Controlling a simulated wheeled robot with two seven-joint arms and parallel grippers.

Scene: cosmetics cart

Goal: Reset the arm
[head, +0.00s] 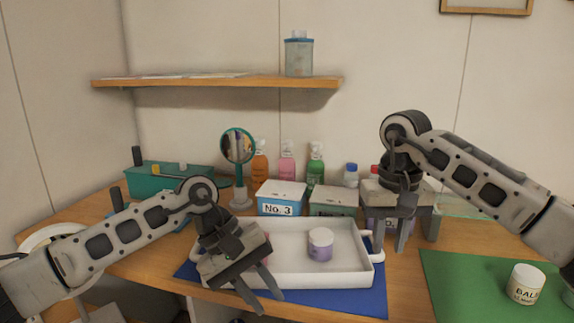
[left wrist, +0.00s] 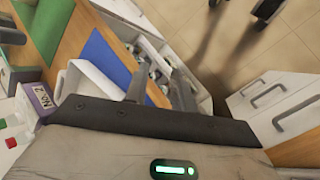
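My left gripper (head: 262,298) hangs over the front left edge of the white tray (head: 345,265), its fingers apart with nothing between them. The left wrist view (left wrist: 160,85) also shows its two separate fingers, pointing past the table edge. My right gripper (head: 408,238) is at the right, just beyond the tray's right end. It points down with its fingers apart, and I see nothing held. A white and lilac jar (head: 320,246) stands upright in the tray. Part of the tray's left side is hidden behind my left gripper.
The tray rests on a blue mat (head: 350,301). Behind are a No. 3 box (head: 281,197), several bottles and a round mirror (head: 237,147). A balm jar (head: 525,284) stands on a green mat (head: 455,290) at right. A shelf (head: 290,82) is above.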

